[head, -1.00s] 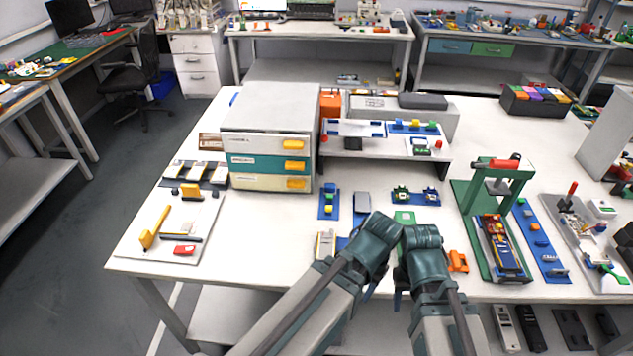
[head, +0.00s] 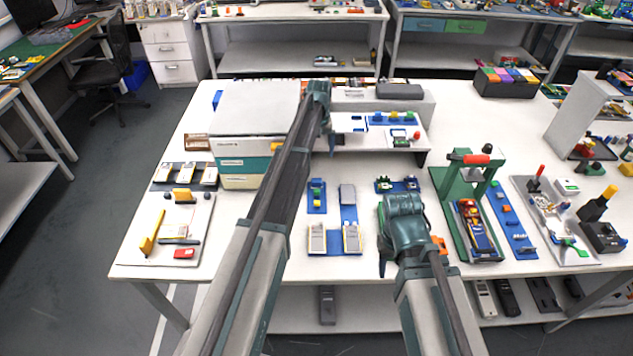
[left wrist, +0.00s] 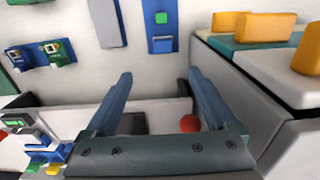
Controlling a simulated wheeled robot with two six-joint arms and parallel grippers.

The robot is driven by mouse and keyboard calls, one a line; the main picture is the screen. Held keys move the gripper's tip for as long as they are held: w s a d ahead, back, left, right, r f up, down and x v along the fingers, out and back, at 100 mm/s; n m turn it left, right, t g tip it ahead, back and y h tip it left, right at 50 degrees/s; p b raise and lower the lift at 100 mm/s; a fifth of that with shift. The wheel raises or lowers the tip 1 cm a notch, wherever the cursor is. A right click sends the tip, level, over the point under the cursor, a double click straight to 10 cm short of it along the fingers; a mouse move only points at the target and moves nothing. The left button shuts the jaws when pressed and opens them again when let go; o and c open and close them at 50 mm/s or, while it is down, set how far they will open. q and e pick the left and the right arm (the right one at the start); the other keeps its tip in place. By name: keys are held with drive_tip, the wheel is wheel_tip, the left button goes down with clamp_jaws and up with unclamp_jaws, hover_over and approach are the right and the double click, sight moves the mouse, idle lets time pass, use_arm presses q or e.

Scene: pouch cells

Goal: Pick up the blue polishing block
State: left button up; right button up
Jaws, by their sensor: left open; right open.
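I cannot tell for sure which thing is the blue polishing block. Small blue pieces (head: 357,117) lie on the white raised shelf (head: 420,155). My left gripper (head: 322,122) is over the shelf's left end, beside the cabinet; the arm hides part of both. In the left wrist view the left gripper (left wrist: 160,76) is open, with nothing held between its fingers. My right gripper (head: 392,255) is low over the table's front middle, apparently empty; its fingertips are largely hidden.
The drawer cabinet (head: 255,110) stands close beside my left gripper; its yellow handles (left wrist: 262,28) show in the left wrist view. A red ball (left wrist: 190,123) is near the fingers there. A green press (head: 443,185) stands right of my right gripper.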

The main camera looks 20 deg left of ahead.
use_arm(q)
drive_tip(key=b, duration=0.9)
approach(317, 180)
drive_tip(key=f, duration=0.5)
drive_tip(key=shift+w+d, duration=0.2)
drive_tip(key=shift+w, duration=0.2)
drive_tip(key=shift+p, duration=0.3)
drive_tip(key=f+b, duration=0.5)
drive_tip(key=shift+s+a+f, duration=0.2)
drive_tip(key=shift+s+a, duration=0.1)
drive_tip(key=shift+s, duration=0.05)
drive_tip(key=shift+r, duration=0.1)
clamp_jaws()
drive_tip(key=shift+r, duration=0.15)
